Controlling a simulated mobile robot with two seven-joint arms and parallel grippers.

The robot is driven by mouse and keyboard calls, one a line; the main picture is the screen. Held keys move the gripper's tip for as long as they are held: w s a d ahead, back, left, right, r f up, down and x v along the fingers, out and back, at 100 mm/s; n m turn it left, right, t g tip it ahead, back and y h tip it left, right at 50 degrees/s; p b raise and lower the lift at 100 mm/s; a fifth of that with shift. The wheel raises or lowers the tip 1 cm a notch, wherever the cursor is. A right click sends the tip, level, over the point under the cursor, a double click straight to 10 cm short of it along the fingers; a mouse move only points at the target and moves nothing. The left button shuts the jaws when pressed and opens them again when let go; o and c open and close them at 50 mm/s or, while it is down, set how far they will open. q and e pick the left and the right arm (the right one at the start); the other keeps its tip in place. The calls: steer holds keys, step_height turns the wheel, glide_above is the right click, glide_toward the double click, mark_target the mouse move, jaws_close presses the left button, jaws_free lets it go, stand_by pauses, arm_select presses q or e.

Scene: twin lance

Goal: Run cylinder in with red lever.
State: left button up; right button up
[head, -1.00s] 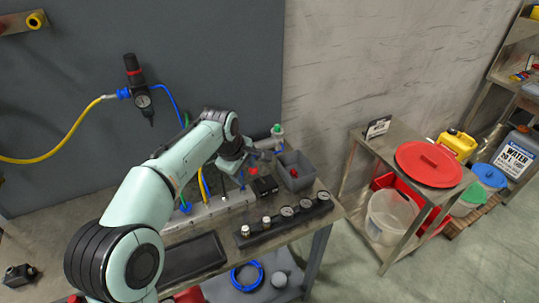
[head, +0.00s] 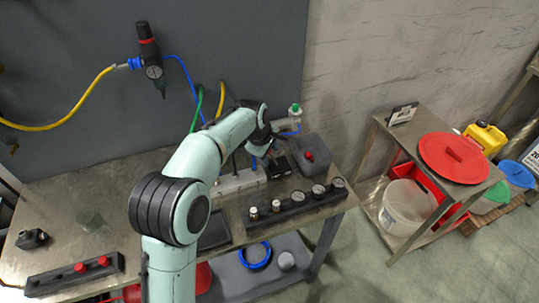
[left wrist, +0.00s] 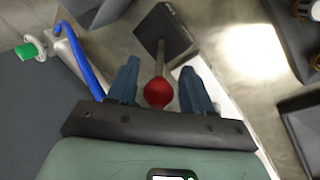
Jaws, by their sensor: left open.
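The red lever shows in the left wrist view as a round red knob (left wrist: 158,93) on a thin grey shaft rising from a dark square base (left wrist: 165,30). My left gripper (left wrist: 160,66) is open, with one blue-grey finger on each side of the knob and visible gaps to both. In the head view my left gripper (head: 270,148) is over the lever's black base (head: 281,166) and hides the knob. I cannot identify the cylinder with certainty; a pale metal bar (head: 238,182) lies on the bench beside my arm. My right gripper is not in view.
A black gauge strip (head: 290,208) lies in front. Several hoses hang by the wall panel.

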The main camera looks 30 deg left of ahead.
arm_select(q)
steer(key=shift+w+f, duration=0.25)
steer(key=shift+f, duration=0.45)
